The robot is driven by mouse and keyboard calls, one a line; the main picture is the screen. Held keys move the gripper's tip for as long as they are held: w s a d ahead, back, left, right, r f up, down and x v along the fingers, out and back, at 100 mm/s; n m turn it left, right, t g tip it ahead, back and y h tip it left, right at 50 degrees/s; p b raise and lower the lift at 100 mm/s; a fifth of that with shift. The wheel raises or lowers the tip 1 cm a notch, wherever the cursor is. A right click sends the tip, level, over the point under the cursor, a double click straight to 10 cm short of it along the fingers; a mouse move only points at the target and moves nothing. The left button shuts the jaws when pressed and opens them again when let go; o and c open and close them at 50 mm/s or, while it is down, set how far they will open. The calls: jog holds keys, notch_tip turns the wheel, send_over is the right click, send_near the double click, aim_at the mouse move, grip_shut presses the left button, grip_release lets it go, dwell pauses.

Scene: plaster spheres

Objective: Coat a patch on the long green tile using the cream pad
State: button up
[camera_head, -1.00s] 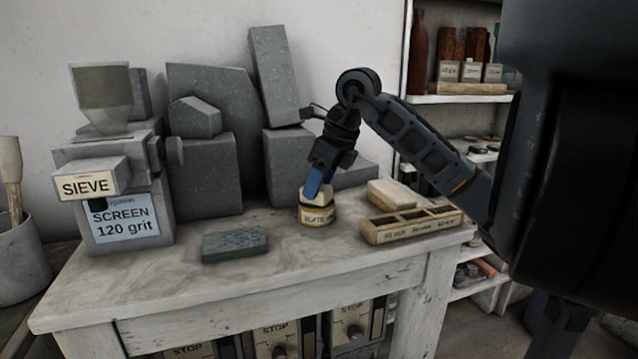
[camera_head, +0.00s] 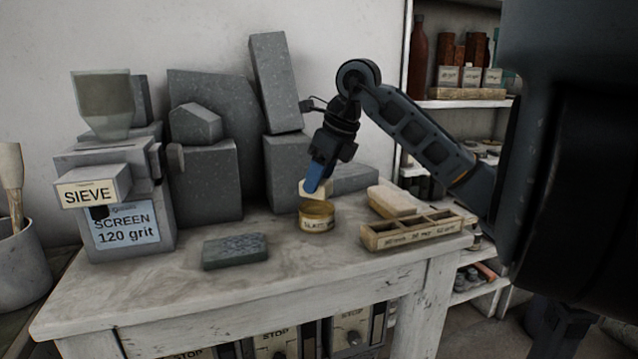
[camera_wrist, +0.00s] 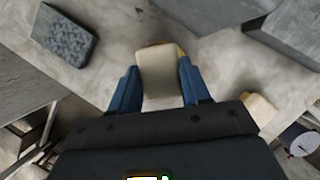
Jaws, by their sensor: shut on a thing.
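The green tile (camera_head: 235,250) is a dark grey-green oblong block with a patterned top, flat on the table left of centre. It also shows at upper left in the wrist view (camera_wrist: 67,38). My gripper (camera_head: 315,184) is shut on the cream pad (camera_wrist: 160,76), which shows between the blue fingers in the wrist view. In the head view the pad (camera_head: 318,189) is just above a round labelled tin (camera_head: 316,224). The tin is open, with a yellowish inside. The pad's underside is hidden.
A wooden compartment tray (camera_head: 412,230) and a cream block (camera_head: 391,201) lie right of the tin. A sieve machine (camera_head: 120,190) stands at left. Grey stone blocks (camera_head: 208,180) line the wall. The table front (camera_head: 200,292) is clear.

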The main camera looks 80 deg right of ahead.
jog(key=shift+r+p, duration=0.5)
jog(key=shift+r, duration=1.6)
